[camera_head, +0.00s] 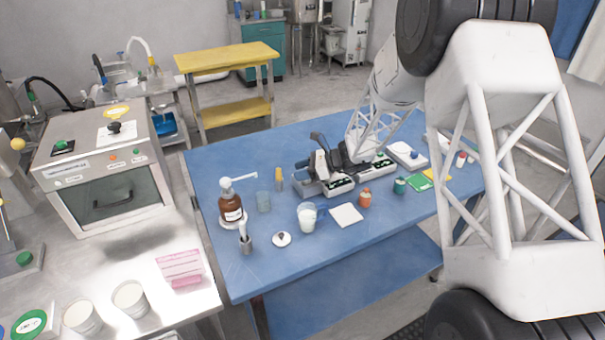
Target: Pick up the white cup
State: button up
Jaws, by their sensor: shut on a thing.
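My arm reaches in from the right, and my dark gripper (334,155) is low over the back middle of the blue table. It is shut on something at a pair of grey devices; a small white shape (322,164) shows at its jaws. I cannot tell whether this shape is a cup. A white-filled cup (307,219) with a bluish handle stands upright on the table, in front of and apart from my gripper. Two whitish cups (131,299) (81,317) stand on the metal bench at the lower left.
On the blue table (350,265) are a brown pump bottle (231,207), a glass beaker (263,202), a white square pad (346,215), an orange bottle (365,198) and a green jar (400,186). The table's front strip is clear. An oven (100,180) stands left.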

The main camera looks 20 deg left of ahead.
notch_tip(320, 180, up, 10)
jog(key=shift+f, duration=0.25)
dwell(0.3)
dwell(0.5)
jog(key=s+d+f+m+t, duration=0.2)
jog(key=s+d+f, duration=0.1)
jog(key=s+d, duration=0.8)
jog(key=s+d+f+m+t, duration=0.2)
jog(key=s+d+f+t, duration=0.1)
jog(key=s+d, duration=0.7)
jog(key=shift+s+d+m, duration=0.3)
jog(key=shift+s+d, duration=0.05)
jog(key=shift+s, duration=0.2)
jog(key=w+a, duration=0.2)
jog(key=w, duration=0.3)
jog(key=w+a+f, duration=0.1)
jog(key=w+a, duration=0.1)
jog(key=w, duration=0.2)
jog(key=w+a, duration=0.2)
jog(key=w, duration=0.3)
jog(key=shift+w+a+f, duration=0.2)
jog(key=shift+w+a, duration=0.05)
jog(key=shift+w, duration=0.1)
